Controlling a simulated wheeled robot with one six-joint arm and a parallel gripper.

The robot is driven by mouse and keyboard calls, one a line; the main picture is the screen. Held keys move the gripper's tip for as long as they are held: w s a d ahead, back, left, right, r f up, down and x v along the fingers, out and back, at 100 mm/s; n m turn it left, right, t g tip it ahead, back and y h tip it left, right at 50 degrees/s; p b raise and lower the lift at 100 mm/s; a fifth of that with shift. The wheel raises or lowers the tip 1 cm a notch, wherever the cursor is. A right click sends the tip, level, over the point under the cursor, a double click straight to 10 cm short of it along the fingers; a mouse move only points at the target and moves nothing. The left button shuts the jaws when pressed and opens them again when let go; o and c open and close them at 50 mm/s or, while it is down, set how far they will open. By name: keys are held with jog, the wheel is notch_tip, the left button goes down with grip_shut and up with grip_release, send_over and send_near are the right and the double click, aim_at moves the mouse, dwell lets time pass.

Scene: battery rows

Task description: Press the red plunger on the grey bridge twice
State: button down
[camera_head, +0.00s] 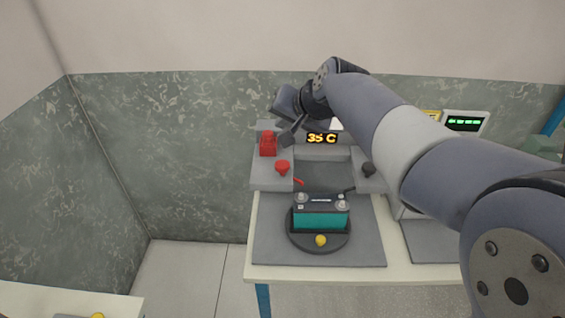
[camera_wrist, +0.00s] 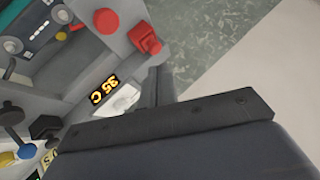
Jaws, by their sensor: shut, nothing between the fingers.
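A red round-topped plunger (camera_head: 283,167) stands on the left part of the grey bridge (camera_head: 262,180), behind the battery (camera_head: 320,218). In the wrist view the plunger (camera_wrist: 105,20) shows at the top, with clear space between it and my fingers. A black plunger (camera_head: 367,169) stands on the bridge's right part. My gripper (camera_head: 288,139) is shut and empty. In the head view it appears above and behind the red plunger, near a red block-shaped part (camera_head: 268,144). In the wrist view my gripper (camera_wrist: 158,92) is dark and covers much of the lower right.
An orange "35 C" display (camera_head: 321,139) sits at the back, close to my gripper. The battery rests on a dark round turntable with a yellow knob (camera_head: 320,240). A device with a green display (camera_head: 465,123) stands to the right. Floor is free on the left.

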aim_at(281, 163)
jog(key=shift+f+b, duration=3.5)
jog(key=shift+f, duration=0.85)
jog(key=shift+f+b, duration=0.35)
jog(key=shift+f, duration=0.05)
jog(key=shift+f+b, duration=0.85)
jog(key=shift+f, duration=0.2)
jog(key=shift+r, duration=0.1)
jog(key=shift+r+p, duration=1.15)
jog(key=shift+r, duration=0.2)
jog(key=shift+r+p, duration=2)
jog(key=shift+r, duration=0.55)
